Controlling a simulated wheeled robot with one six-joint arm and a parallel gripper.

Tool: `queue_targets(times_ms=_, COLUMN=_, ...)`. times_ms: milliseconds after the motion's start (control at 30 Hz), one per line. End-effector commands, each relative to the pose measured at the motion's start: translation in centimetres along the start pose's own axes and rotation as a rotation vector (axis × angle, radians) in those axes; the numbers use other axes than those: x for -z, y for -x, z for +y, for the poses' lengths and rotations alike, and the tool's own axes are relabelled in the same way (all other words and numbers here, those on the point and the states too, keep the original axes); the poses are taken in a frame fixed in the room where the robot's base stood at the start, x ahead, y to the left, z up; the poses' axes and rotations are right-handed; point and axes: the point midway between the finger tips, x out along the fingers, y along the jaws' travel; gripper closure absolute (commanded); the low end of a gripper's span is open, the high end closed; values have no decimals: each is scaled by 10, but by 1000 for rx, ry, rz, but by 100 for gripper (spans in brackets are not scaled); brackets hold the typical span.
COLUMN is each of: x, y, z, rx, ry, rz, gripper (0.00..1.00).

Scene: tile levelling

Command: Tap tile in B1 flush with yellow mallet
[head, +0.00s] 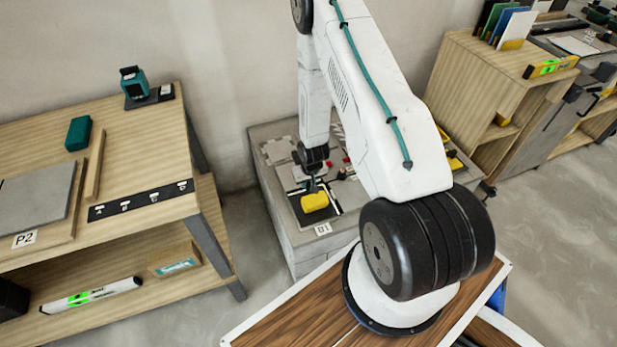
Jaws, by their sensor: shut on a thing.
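My gripper (311,183) hangs down over the grey block stand (290,243) in the middle of the picture, partly hidden by my own arm. It is shut on the yellow mallet (315,202), whose yellow head shows just below it, over a dark area near the stand's front edge. A small white label (323,230) on the stand's front is too small to read surely as B1 or D1. The tile under the mallet is mostly hidden, and I cannot tell whether the mallet touches it or whether the tile is flush.
A wooden bench (140,130) at left carries a grey slab (35,200), a teal block (78,133), a teal device (134,84) and a black lettered strip (140,200). A level (90,295) lies on its lower shelf. A wooden cabinet (490,80) stands at right.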

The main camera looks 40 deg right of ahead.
Motion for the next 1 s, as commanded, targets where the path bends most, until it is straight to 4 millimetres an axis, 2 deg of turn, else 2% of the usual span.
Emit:
queue_targets(times_ms=167, x=1, y=0, z=0, rx=0, ry=0, rz=3, gripper=100)
queue_targets(times_ms=400, x=8, y=31, z=0, rx=0, ry=0, rz=3, gripper=100)
queue_targets(times_ms=600, x=9, y=41, z=0, rx=0, ry=-1, rz=1, gripper=100)
queue_targets(times_ms=867, x=8, y=37, z=0, rx=0, ry=0, rz=-1, gripper=100)
queue_targets(times_ms=1000, x=0, y=9, z=0, rx=0, ry=1, rz=-4, gripper=100)
